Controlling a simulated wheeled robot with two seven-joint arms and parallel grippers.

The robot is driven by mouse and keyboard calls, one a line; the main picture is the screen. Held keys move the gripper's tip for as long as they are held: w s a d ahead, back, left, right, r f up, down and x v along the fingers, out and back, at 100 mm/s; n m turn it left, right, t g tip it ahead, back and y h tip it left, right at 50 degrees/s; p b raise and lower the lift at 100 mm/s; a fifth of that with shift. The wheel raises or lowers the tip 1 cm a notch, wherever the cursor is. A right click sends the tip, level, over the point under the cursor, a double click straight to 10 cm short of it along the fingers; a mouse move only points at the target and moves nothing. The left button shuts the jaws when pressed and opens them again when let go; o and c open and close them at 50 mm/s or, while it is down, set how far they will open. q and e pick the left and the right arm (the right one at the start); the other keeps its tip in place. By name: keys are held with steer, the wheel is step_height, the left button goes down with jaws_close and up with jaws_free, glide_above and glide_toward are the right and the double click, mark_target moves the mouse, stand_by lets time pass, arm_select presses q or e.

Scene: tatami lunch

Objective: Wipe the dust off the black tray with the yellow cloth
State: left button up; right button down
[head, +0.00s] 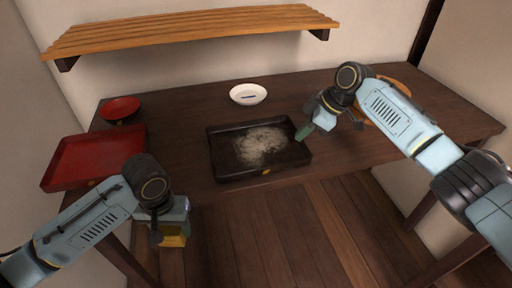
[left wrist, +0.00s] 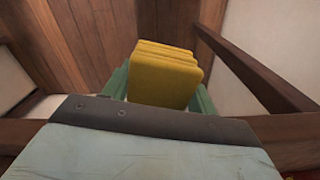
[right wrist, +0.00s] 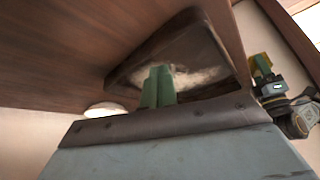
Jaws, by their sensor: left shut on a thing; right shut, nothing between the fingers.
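The black tray (head: 222,165) lies on the dark wooden table, with a pale dust patch (head: 261,145) across its middle. My left gripper (head: 175,232) is shut on the folded yellow cloth (left wrist: 165,75), held off the table's front edge, left of and nearer than the tray. The yellow cloth also shows in the head view (head: 173,240). My right gripper (head: 304,132) is shut and empty at the tray's right edge; I cannot tell whether it touches the tray. Its green fingers (right wrist: 158,87) show together in the right wrist view, in front of the tray (right wrist: 130,75).
A red tray (head: 97,158) and a red bowl (head: 120,108) stand at the table's left. A white dish (head: 248,94) is behind the black tray. A round wooden thing (head: 394,82) is partly hidden behind my right arm. A slatted shelf (head: 190,30) hangs above the table.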

arm_select(q)
steer(key=shift+s+f, duration=0.15)
steer(key=shift+f, duration=0.15)
arm_select(e)
steer(key=shift+f, duration=0.95)
steer(key=shift+r, duration=0.1)
